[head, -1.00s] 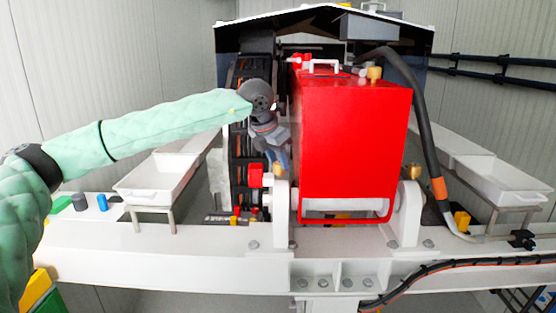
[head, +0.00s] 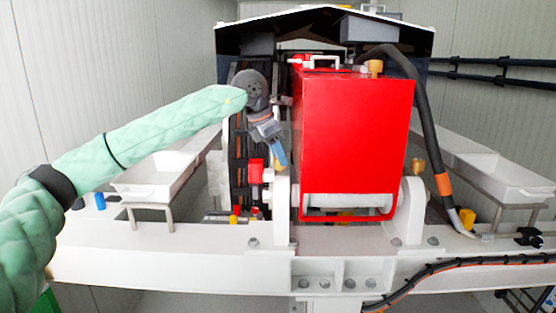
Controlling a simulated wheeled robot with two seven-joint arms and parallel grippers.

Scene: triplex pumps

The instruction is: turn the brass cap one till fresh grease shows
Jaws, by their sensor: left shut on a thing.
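My left gripper (head: 279,160) points down at the top of the left white bearing block (head: 281,205), beside the red housing (head: 357,135). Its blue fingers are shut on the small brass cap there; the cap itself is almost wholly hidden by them. I cannot see any fresh grease. A second brass cap (head: 417,166) stands on the right bearing block (head: 411,210). A third brass-coloured cap (head: 375,67) stands on top of the red housing. My right gripper is not in view.
A black hose (head: 425,125) with an orange band curves down the right of the housing. White trays stand at left (head: 155,178) and right (head: 505,183). A red block (head: 256,170) sits left of the bearing.

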